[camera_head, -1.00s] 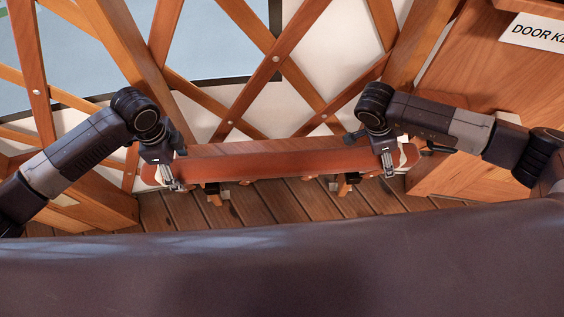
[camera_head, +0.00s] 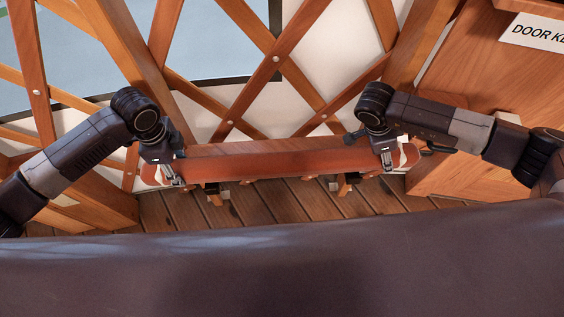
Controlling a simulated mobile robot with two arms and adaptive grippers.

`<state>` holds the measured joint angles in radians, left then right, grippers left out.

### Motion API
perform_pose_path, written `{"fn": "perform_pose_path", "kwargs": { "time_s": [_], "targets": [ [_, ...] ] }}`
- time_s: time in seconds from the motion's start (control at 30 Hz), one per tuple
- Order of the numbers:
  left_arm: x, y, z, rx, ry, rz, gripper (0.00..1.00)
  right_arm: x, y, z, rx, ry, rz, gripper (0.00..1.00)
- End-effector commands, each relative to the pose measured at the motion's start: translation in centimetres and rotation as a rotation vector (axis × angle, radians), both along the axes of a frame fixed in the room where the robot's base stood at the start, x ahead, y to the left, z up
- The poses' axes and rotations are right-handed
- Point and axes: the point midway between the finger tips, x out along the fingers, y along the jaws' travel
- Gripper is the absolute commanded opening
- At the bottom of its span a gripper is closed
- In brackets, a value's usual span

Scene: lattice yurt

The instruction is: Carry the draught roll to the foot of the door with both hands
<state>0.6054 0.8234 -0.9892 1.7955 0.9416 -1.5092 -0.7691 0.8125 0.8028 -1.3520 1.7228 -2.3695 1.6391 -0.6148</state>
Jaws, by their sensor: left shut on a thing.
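The long reddish-brown piece (camera_head: 280,161), which I take to be the draught roll, lies level across the middle of the head view, in front of the lattice wall. Pale loops or bands show at its ends. My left gripper (camera_head: 174,180) is at its left end and is shut on it. My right gripper (camera_head: 388,163) points down at its right end, with its fingers against or in front of it. Whether those fingers are closed is too small to tell. The door is not clearly in view.
Small wooden pegs or brackets (camera_head: 345,184) show just under the roll. Plank floor (camera_head: 285,200) lies below. A wooden cabinet or panel (camera_head: 465,70) stands at right, with a partly cut-off sign (camera_head: 535,38) reading "DOOR KE". The lattice wall (camera_head: 240,100) is close behind.

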Motion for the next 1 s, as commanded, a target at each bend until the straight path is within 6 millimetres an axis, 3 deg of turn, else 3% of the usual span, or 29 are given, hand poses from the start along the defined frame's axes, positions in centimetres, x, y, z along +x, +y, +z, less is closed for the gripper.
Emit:
{"fn": "perform_pose_path", "kwargs": {
  "time_s": [1.0],
  "targets": [
    [0.1,-0.1,5.2,-0.002,-0.002,0.0,0.0,0.1,0.0,5.2,0.0,-0.002,0.0,0.0]
  ]
}}
